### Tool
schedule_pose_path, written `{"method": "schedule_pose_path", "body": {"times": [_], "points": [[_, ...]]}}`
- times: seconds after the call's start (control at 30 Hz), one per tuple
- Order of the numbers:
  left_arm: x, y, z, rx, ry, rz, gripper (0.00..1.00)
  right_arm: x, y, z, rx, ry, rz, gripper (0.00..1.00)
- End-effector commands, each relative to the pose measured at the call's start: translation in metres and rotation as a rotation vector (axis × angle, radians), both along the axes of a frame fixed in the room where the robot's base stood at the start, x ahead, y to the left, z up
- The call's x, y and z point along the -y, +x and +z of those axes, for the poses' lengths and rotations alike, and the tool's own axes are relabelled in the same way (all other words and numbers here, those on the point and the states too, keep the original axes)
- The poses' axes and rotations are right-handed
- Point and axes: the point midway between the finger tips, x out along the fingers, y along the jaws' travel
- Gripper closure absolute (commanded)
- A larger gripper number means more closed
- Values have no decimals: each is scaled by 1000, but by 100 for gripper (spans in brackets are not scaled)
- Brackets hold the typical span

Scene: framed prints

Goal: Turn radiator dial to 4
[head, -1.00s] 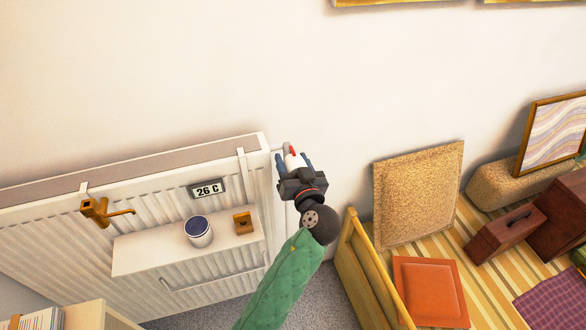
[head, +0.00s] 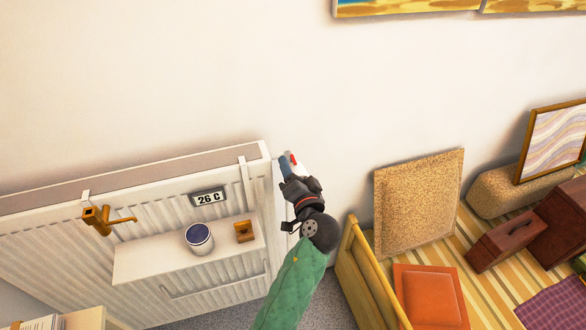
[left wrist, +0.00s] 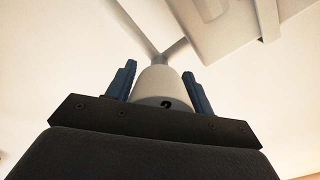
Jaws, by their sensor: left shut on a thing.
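The white radiator dial (head: 300,167) sits at the right end of the white radiator (head: 130,212), with a red mark by its tip. In the left wrist view, the pale dial (left wrist: 164,84) stands between two blue fingers and bears a small dark mark that looks like a 2. My left gripper (head: 290,165) is shut on the dial, one finger on each side. In the head view its black body hides part of the dial. My right gripper is not in view.
The radiator carries a "26 C" display (head: 209,197), a brass-coloured hook (head: 97,217) and a shelf (head: 150,263) with a cup (head: 199,238) and a small wooden block (head: 244,231).

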Motion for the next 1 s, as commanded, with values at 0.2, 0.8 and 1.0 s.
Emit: {"method": "schedule_pose_path", "body": {"times": [0.2, 0.8, 1.0], "points": [[0, 1, 2, -11, 44, 0, 70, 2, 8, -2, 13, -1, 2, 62], [0, 0, 2, -14, 51, -1, 40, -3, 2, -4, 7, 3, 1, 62], [0, 0, 1, -15, 51, 0, 40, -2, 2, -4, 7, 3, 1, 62]]}}
